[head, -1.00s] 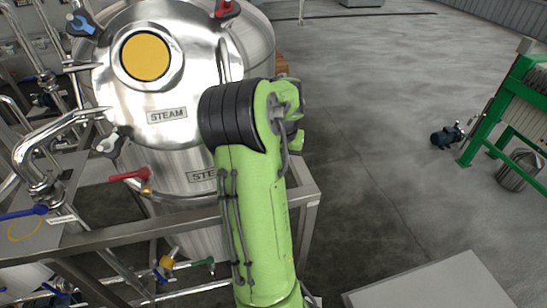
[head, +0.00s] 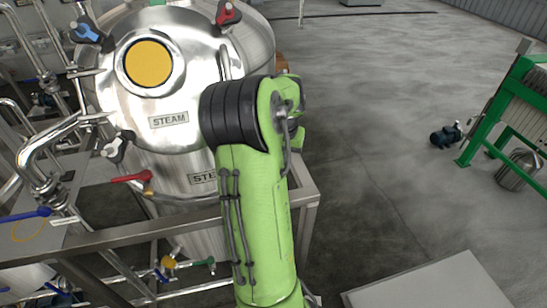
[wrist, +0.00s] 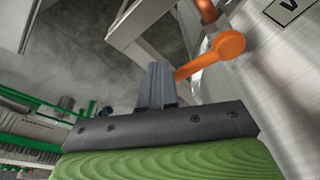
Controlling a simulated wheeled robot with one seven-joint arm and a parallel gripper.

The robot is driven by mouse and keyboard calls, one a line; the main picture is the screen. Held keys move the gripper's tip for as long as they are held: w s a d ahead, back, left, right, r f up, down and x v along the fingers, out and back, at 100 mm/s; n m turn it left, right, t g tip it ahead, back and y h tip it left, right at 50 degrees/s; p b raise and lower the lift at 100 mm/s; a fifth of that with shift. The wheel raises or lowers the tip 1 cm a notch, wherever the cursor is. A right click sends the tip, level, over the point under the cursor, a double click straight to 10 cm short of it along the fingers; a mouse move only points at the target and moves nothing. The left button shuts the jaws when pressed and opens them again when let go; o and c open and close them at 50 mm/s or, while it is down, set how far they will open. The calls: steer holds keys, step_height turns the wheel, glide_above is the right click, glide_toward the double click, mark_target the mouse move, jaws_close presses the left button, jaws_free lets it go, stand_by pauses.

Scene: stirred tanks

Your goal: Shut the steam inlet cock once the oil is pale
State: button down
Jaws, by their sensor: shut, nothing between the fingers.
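In the head view a steel tank (head: 215,155) stands left of my arm. Oil shows deep golden yellow through the round sight glass (head: 148,63) in its lid. A label reading STEAM (head: 169,120) sits below the glass. A second label starting STE (head: 202,178) is partly hidden by my arm. In the wrist view my gripper (wrist: 158,75) is shut and empty. An orange lever handle (wrist: 215,52) lies just right of its fingertips; I cannot tell whether they touch. Which cock is the steam inlet is not clear. My gripper is hidden in the head view.
A red lever (head: 132,178) and a blue lever (head: 30,213) sit at the left, among pipes. A steel frame rail (head: 110,235) crosses before the tank. A green-framed machine (head: 490,110) stands far right. The grey floor between is mostly clear.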

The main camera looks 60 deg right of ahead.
steer(key=p+v, duration=0.1)
steer(key=v, duration=0.1)
steer(key=d+p+v, duration=0.1)
steer(key=p+v, duration=0.1)
steer(key=v, duration=0.1)
steer(key=shift+w+p, duration=0.15)
steer(key=shift+p, duration=0.15)
stand_by(0.5)
